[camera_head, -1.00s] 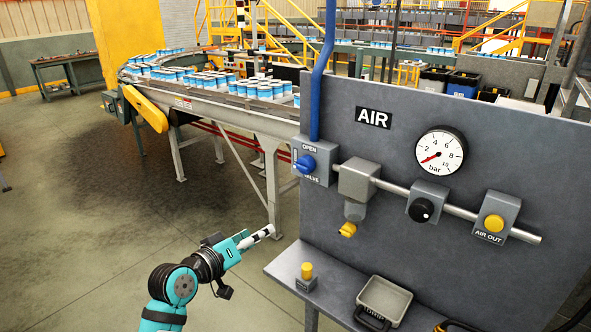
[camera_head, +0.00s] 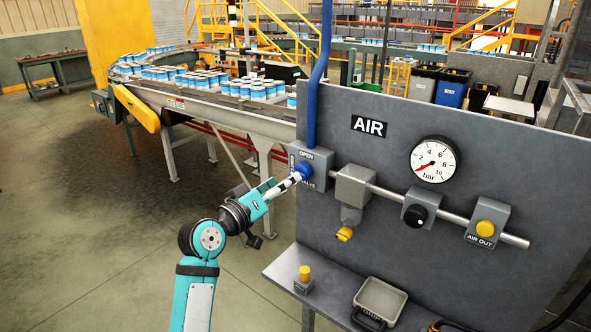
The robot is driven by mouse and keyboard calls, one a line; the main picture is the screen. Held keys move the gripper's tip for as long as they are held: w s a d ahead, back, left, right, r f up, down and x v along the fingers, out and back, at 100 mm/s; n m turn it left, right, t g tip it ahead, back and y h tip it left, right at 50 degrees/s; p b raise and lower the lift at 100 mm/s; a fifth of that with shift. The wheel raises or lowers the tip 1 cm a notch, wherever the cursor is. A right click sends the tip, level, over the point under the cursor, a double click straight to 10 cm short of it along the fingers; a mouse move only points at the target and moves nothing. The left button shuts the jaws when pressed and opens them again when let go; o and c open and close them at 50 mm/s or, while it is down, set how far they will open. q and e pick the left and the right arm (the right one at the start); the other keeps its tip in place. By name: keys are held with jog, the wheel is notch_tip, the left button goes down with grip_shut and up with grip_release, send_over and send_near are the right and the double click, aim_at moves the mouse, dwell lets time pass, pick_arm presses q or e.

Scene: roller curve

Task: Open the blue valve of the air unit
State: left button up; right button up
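The blue valve knob (camera_head: 304,169) sits on a grey box (camera_head: 318,160) marked OPEN and VALVE, at the left edge of the grey air unit panel (camera_head: 400,110). My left gripper (camera_head: 296,177) has its fingertips at the knob's left side and partly covers it. I cannot tell whether the fingers are around the knob or only beside it, nor whether they are open or shut. The pressure gauge (camera_head: 434,159) has its red needle at the low, left end of the scale. My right gripper is not in view.
The panel also carries a grey filter (camera_head: 351,188), a black knob (camera_head: 415,215) and a yellow AIR OUT button (camera_head: 485,229). A conveyor (camera_head: 215,98) with blue-and-white cans stands behind.

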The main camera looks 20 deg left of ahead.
aim_at(301, 172)
pick_arm(q)
jog(key=p+x, duration=0.1)
jog(key=x, duration=0.4)
jog(key=shift+w, duration=0.2)
jog(key=c, duration=1.2)
jog(key=shift+o, duration=0.2)
